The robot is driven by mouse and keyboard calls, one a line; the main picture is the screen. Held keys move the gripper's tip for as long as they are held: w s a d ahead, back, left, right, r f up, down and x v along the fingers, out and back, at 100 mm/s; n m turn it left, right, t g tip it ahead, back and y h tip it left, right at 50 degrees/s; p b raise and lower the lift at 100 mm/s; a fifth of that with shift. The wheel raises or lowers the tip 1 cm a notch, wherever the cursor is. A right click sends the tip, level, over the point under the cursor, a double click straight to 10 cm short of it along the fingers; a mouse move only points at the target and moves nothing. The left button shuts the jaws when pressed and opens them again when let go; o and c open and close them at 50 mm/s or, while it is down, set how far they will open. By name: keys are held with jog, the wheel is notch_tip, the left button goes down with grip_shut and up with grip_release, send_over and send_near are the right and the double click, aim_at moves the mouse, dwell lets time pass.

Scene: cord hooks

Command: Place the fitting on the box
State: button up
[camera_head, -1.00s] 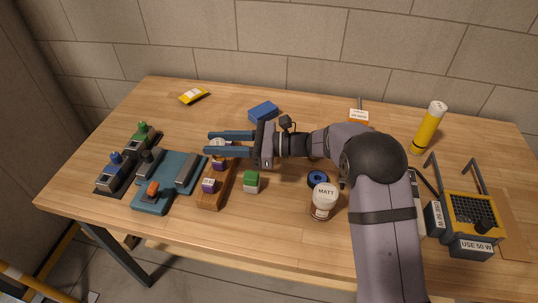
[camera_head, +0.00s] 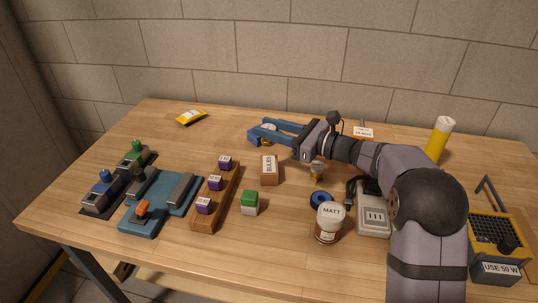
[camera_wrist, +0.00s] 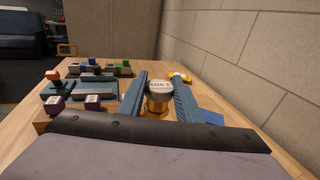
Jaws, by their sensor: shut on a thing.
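In the head view the jar is mostly hidden by the fingers. A cardboard box (camera_head: 269,172) with a white label stands in front of the gripper.
A wooden rack (camera_head: 229,196) with purple blocks, a teal fixture (camera_head: 166,203) and a green-topped block (camera_head: 250,203) stand left and front. A MATT jar (camera_head: 329,222), blue ring (camera_head: 321,199) and grey device (camera_head: 373,212) are near my arm. Back left is mostly clear.

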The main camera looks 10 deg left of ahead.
jog(key=shift+f, duration=3.7)
jog(key=shift+f, duration=0.2)
jog(key=o, duration=1.1)
jog(key=shift+r, duration=0.1)
jog(key=shift+r+p, duration=0.2)
jog(key=shift+p, duration=0.15)
jog(key=shift+d+f, duration=0.15)
jog(key=shift+d, duration=0.2)
jog(key=b+v, duration=0.2)
jog(key=v, duration=0.9)
jog(key=shift+s, duration=0.15)
